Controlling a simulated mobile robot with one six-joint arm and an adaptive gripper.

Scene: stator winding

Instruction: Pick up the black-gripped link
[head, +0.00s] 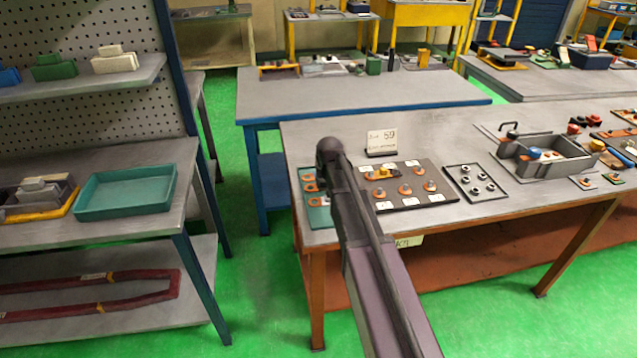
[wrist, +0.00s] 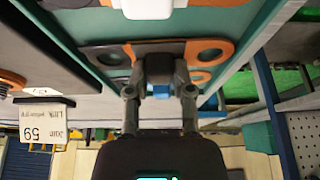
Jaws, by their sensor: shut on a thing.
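In the wrist view my gripper (wrist: 160,82) is shut on a dark grip of a link, the black-gripped link (wrist: 135,52). A small blue part shows between the fingers. The link is at or just above a teal tray (wrist: 262,40); I cannot tell if it touches. In the head view the teal tray (head: 320,216) is at the left end of the near table, with orange link ends showing. My arm hides the gripper there.
A dark board (head: 440,201) with orange-ringed parts lies right of the tray. Behind it stands a white card marked 59 (head: 381,141); it also shows in the wrist view (wrist: 45,122). A black-rimmed tray (head: 476,183) and a grey bin (head: 545,168) lie farther right.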

